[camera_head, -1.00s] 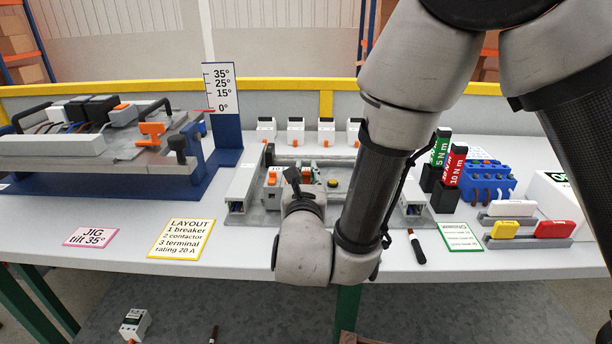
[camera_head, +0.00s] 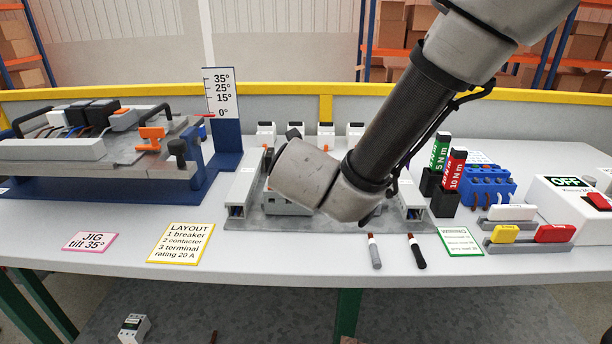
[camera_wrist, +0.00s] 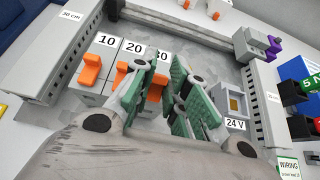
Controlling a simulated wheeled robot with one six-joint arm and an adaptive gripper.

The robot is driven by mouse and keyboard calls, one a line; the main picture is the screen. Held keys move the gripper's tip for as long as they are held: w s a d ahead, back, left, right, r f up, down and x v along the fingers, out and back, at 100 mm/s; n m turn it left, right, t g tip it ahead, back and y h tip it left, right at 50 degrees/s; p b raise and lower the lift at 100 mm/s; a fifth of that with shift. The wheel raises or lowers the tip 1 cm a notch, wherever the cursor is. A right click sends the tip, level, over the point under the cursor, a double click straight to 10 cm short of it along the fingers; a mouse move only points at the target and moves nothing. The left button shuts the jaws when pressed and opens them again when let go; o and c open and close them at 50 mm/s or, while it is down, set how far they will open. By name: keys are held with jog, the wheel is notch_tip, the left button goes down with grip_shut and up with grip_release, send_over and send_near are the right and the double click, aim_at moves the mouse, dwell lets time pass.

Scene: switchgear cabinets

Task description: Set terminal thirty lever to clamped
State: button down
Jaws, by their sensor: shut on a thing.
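In the wrist view, three grey terminals stand in a row, labelled 10, 20 and 30 (camera_wrist: 162,55). The terminal ten lever (camera_wrist: 90,70) is orange and raised. The terminal twenty lever (camera_wrist: 133,77) is orange and partly covered by my left finger. The terminal thirty lever (camera_wrist: 156,91) is orange and shows between the green finger pads of my gripper (camera_wrist: 170,78), which is shut on it. The fingers hide part of this lever, so its exact angle is unclear. In the head view, my arm's end hides the gripper and most of the terminals.
Grey wire ducts (camera_head: 243,190) flank the terminal plate. A 24 V block (camera_wrist: 235,104) sits right of the fingers. The blue tilt jig (camera_head: 110,190) stands left; torque drivers (camera_head: 455,170) stand right.

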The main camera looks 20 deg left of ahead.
dwell(0.4)
jog(key=c, duration=1.7)
grip_release()
jog(key=v, duration=1.2)
